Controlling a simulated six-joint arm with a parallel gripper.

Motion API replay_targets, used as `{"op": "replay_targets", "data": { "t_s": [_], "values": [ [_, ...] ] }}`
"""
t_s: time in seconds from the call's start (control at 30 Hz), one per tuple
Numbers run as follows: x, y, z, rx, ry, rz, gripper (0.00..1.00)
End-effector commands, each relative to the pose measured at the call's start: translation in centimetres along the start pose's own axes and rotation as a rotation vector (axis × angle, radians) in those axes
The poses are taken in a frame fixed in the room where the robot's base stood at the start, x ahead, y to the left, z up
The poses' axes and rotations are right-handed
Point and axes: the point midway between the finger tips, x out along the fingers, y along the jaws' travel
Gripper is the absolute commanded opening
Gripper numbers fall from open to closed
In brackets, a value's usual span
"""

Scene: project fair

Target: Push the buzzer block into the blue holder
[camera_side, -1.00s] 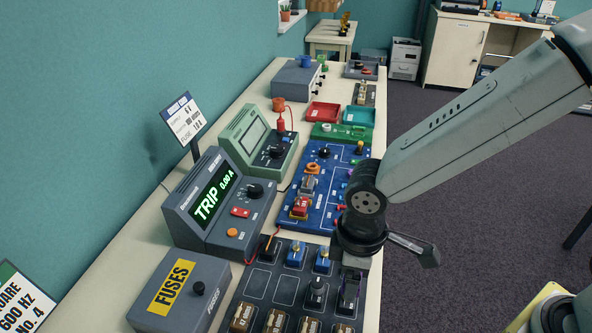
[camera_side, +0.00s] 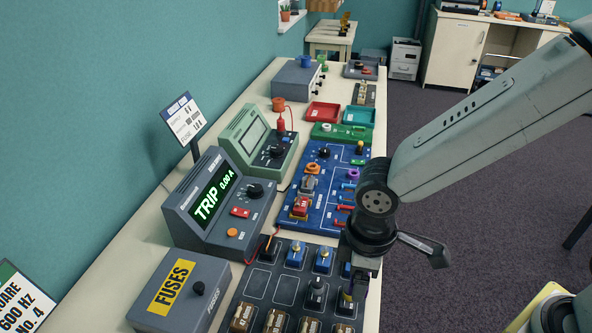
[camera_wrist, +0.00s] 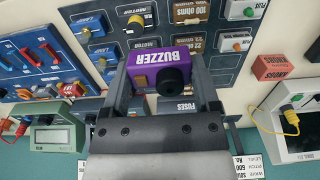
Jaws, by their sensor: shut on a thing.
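The buzzer block (camera_wrist: 158,57) is purple with a black round sounder and the word BUZZER. In the wrist view it sits between the two fingers of my gripper (camera_wrist: 162,85), which is shut on it. In the side view my gripper (camera_side: 362,278) hangs over the right part of the dark parts tray, and the block is mostly hidden there. Small coloured clip-like holders line the right edge of the blue board; a blue one (camera_side: 349,186) shows there, beyond my gripper and apart from it.
The blue board (camera_side: 325,185) carries a red switch block (camera_side: 300,206). A grey meter reading TRIP (camera_side: 222,200) and a fuse box (camera_side: 178,292) stand to the left. Open floor lies right of the table.

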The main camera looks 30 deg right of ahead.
Motion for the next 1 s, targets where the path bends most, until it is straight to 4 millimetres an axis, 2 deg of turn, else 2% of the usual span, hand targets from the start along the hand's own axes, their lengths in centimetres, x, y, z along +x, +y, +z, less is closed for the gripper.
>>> {"op": "replay_targets", "data": {
  "t_s": [0.17, 0.37, 0.57, 0.7, 1.0],
  "values": [
    [0.0, 1.3, -0.9, 0.004, -0.001, 0.000, 0.20],
    [0.0, 4.9, -3.1, 0.007, -0.001, 0.000, 0.20],
    [0.2, 10.6, -5.4, 0.009, 0.000, 0.000, 0.20],
    [0.4, 15.2, -6.4, 0.009, 0.000, 0.000, 0.20],
    [1.4, 25.4, -6.4, 0.009, 0.000, 0.000, 0.20]
  ]
}}
